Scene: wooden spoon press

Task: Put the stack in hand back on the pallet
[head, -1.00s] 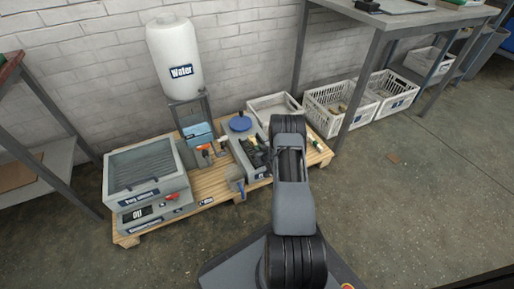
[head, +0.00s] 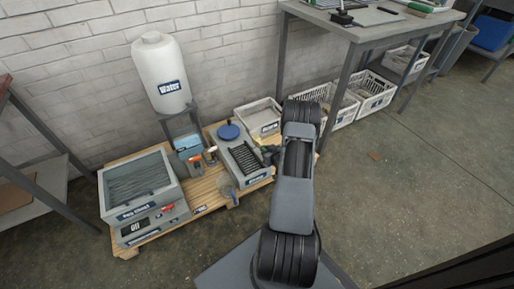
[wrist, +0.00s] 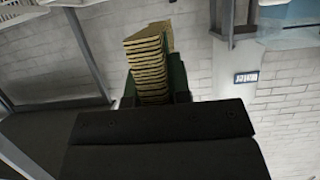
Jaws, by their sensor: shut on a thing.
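My gripper (wrist: 152,88) is shut on a stack of thin, pale wooden pieces (wrist: 147,52) in the wrist view. The dark green fingers stand on either side of the stack, and its lower part is hidden behind the gripper body. In the head view my arm hides most of the gripper; only a dark bit shows at its left, close to the pallet's right end. The wooden pallet (head: 205,190) lies on the floor along the wall, crowded with equipment.
On the pallet stand a grey box unit (head: 138,190), a white water tank (head: 160,75) on a stand, a grey device with a dark slotted bed (head: 245,157) and blue knob (head: 229,131), and a white bin (head: 258,117). A workbench (head: 375,30) stands right, with crates (head: 372,92) beneath.

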